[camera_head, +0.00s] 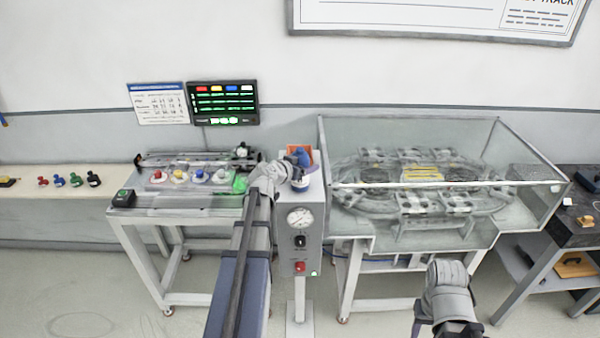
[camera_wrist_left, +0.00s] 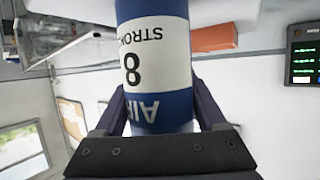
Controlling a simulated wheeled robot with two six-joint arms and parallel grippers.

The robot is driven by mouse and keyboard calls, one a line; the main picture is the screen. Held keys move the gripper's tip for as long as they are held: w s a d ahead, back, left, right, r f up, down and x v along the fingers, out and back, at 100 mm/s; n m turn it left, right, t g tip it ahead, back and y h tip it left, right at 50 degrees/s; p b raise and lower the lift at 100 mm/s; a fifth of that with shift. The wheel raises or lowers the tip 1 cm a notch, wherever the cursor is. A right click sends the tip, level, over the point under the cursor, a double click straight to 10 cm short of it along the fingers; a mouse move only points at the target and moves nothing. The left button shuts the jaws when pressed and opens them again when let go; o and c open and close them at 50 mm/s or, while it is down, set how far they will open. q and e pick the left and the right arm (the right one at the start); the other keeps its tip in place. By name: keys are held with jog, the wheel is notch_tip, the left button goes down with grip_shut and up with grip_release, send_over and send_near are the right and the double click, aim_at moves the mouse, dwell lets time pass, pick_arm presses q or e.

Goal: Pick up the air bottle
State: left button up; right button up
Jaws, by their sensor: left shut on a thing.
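In the head view the air bottle (camera_head: 300,181) shows small and partly hidden at the top of the grey gauge post (camera_head: 300,240). My left gripper (camera_head: 298,160) is there beside an orange part. I cannot tell whether the bottle touches the post. My right gripper (camera_head: 436,322) is low at the front right; its jaws are unclear.
A glass-walled case (camera_head: 430,225) with a ring track stands right of the post. A bench (camera_head: 150,212) with coloured knobs and a green item is on the left. A dark table (camera_head: 570,205) is at the far right. Floor in front is clear.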

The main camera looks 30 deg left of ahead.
pick_arm(q)
grip_shut()
dwell(0.3)
jog(key=shift+r, duration=0.1)
notch_tip(320, 180, up, 10)
jog(key=p, duration=1)
